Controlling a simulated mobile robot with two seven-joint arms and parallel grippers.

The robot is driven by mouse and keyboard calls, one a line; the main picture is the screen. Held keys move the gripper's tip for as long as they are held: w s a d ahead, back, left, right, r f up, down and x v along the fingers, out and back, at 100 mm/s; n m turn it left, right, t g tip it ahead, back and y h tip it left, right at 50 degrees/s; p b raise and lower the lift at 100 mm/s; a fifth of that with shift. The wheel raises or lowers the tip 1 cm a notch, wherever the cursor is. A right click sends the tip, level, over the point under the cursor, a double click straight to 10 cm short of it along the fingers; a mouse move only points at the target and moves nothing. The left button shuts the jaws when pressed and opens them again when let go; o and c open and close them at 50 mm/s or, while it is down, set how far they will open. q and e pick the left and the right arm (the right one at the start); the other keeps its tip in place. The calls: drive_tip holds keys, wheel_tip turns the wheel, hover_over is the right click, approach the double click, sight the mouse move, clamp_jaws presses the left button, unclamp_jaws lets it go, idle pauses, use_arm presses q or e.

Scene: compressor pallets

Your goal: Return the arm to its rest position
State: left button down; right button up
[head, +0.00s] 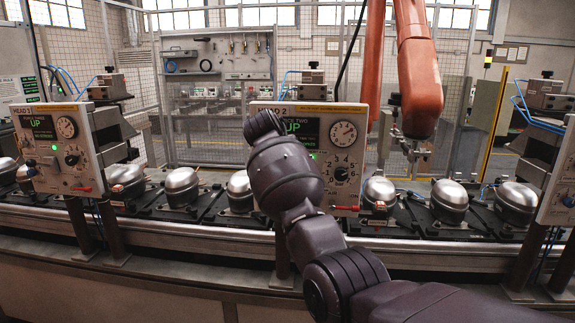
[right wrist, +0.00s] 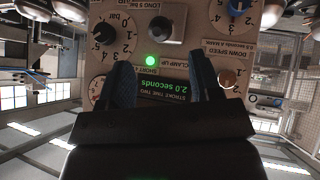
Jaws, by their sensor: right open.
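My right arm comes in from the lower right of the head view and reaches up to the HEAD 2 control panel (head: 335,180), covering its left part. In the right wrist view my right gripper (right wrist: 161,70) is open and empty, its two dark fingers apart in front of the panel's face (right wrist: 128,28). The panel appears upside down there, with a lit green lamp (right wrist: 152,60) and a green display (right wrist: 160,86) reading 2.0 seconds between the fingers. I cannot tell whether the fingers touch the panel. In the head view the fingers are hidden. My left gripper is not in view.
An orange robot arm (head: 418,75) hangs behind, near a mesh fence (head: 305,55).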

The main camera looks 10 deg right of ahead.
drive_tip(key=shift+s+a+r, duration=0.15)
drive_tip(key=shift+s+r, duration=0.05)
idle(0.3)
